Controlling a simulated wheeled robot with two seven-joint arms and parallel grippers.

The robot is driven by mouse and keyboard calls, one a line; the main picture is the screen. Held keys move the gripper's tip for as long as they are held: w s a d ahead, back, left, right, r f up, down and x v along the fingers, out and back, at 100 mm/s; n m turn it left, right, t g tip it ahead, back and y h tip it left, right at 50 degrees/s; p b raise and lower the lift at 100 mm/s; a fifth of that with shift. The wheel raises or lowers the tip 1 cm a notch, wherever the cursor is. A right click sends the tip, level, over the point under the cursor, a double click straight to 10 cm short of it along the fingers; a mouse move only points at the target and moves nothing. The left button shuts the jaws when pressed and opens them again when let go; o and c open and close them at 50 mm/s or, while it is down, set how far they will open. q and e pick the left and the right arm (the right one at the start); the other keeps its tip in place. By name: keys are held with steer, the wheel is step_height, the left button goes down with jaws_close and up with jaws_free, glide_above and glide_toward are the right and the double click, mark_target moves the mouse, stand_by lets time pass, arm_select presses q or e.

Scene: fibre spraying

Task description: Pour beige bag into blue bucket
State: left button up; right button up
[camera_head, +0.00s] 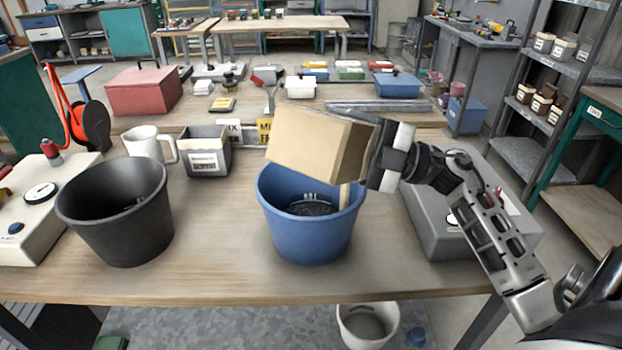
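The beige bag (312,143) is a boxy tan package held tilted above the blue bucket. My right gripper (375,150) comes in from the right and is shut on the bag's right end. The blue bucket (308,234) stands upright on the wooden table, with some dark grey material visible at its bottom. A thin beige strip (345,196) shows below the bag's right side inside the bucket's rim; I cannot tell if it is falling material. My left gripper is not in view.
A black bucket (115,215) stands at the left of the table, with a white mug (147,144) and a grey bin (205,152) behind it. A grey box (470,215) sits right of the blue bucket. A light bucket (366,326) is on the floor in front.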

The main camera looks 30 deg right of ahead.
steer(key=shift+w+d+f+m+t, duration=0.15)
steer(key=shift+m+t, duration=0.1)
steer(key=shift+m, duration=0.3)
steer(key=shift+s+d+r+m+t, duration=0.15)
steer(key=shift+m+t, duration=0.1)
steer(key=shift+m, duration=0.3)
stand_by(0.3)
